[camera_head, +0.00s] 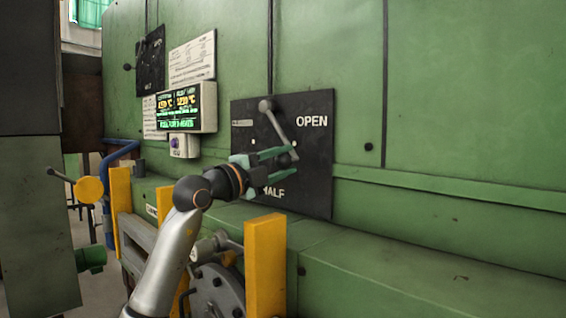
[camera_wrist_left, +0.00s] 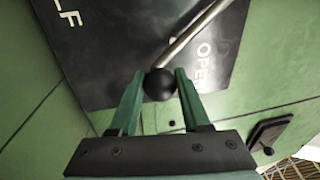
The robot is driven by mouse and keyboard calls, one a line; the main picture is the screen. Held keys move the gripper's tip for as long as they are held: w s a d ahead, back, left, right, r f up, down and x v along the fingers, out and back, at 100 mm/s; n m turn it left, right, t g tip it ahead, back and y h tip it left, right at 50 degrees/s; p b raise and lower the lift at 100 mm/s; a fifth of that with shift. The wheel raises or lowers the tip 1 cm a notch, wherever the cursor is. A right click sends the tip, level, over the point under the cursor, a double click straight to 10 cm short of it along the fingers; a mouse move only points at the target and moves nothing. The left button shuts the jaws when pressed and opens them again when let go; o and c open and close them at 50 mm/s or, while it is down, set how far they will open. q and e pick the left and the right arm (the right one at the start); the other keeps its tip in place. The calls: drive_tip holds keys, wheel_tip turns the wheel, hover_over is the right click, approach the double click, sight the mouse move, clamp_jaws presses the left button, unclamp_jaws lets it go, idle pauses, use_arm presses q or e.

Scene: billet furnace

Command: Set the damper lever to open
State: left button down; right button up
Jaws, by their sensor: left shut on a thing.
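The damper lever (camera_head: 278,125) is a grey rod on a black plate (camera_head: 245,165). It slants down and to the right from its round grey hub. Its black ball knob (camera_wrist_left: 159,85) sits between the fingers of my left gripper in the left wrist view. The white OPEN label (camera_head: 311,121) is right of the rod, and the HALF label (camera_head: 273,192) is low on the plate. The lever points between these two labels. My left gripper (camera_head: 287,164) is shut on the knob, its green fingers on either side. My right gripper is not in view.
A lit display box (camera_head: 187,107) and paper notices are on the green furnace wall left of the plate. A green ledge (camera_head: 430,245) runs below the plate. Yellow posts (camera_head: 265,265) and a round grey flange (camera_head: 218,292) stand near my left arm.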

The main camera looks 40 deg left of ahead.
use_arm(q)
drive_tip(key=shift+r, duration=0.1)
drive_tip(key=shift+c, duration=1.9)
unclamp_jaws()
drive_tip(key=shift+d, duration=0.1)
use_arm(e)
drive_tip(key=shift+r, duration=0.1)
use_arm(q)
drive_tip(key=shift+s+f, duration=0.2)
drive_tip(key=shift+s, duration=0.1)
drive_tip(key=b+v, duration=0.3)
drive_tip(key=v, duration=0.4)
drive_tip(key=shift+f, duration=0.15)
drive_tip(key=b+v, duration=0.1)
drive_tip(key=v, duration=0.1)
drive_tip(key=b+v, duration=0.1)
drive_tip(key=v, duration=0.1)
drive_tip(key=shift+s, duration=0.45)
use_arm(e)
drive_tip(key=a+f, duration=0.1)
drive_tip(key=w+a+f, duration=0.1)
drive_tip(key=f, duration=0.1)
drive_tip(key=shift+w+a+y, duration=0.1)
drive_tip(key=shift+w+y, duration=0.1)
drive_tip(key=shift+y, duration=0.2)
